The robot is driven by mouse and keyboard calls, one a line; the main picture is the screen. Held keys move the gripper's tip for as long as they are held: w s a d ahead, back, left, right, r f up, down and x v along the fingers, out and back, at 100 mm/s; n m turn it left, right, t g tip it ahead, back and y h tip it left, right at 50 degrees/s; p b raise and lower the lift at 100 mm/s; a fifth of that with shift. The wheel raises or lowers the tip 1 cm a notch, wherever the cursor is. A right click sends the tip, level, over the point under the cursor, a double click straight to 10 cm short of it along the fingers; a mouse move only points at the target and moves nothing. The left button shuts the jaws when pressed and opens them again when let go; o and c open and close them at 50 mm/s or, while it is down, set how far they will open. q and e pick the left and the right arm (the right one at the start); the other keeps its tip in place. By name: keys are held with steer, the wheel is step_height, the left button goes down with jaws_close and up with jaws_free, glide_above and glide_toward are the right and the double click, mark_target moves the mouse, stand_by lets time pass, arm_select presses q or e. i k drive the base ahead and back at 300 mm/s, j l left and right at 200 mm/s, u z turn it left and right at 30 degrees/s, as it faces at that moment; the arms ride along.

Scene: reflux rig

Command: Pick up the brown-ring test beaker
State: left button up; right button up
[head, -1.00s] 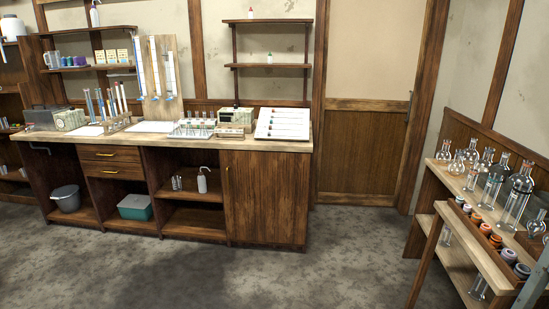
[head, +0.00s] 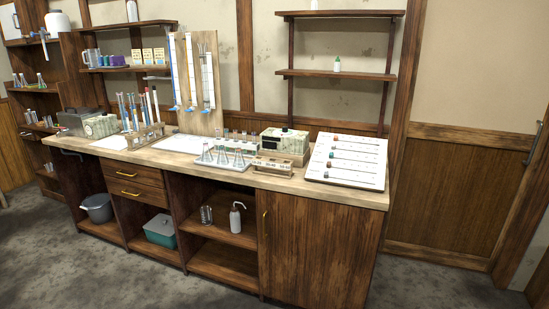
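I cannot pick out a brown-ring test beaker for certain. Small conical glass vessels stand on a pale tray (head: 243,167) on the wooden counter (head: 205,172). Clear glass vessels (head: 206,214) stand on a shelf inside the open cabinet below, beside a white pump bottle (head: 237,217). A glass vessel (head: 90,57) also stands on the upper left wall shelf. Contents are too small to tell. Neither of my grippers is in view.
The counter also holds a rack of tall tubes (head: 145,137), a burette board (head: 195,80), boxed instruments (head: 285,145) and a slanted white panel (head: 346,160). A grey bucket (head: 97,208) and teal box (head: 160,230) sit below. Floor (head: 110,275) in front is clear.

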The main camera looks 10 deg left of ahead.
mark_target(205, 210)
steer(key=i+j+u, duration=0.35)
steer(key=i, duration=0.3)
steer(key=i+u, duration=0.4)
steer(key=i, duration=0.25)
steer(key=l, duration=0.1)
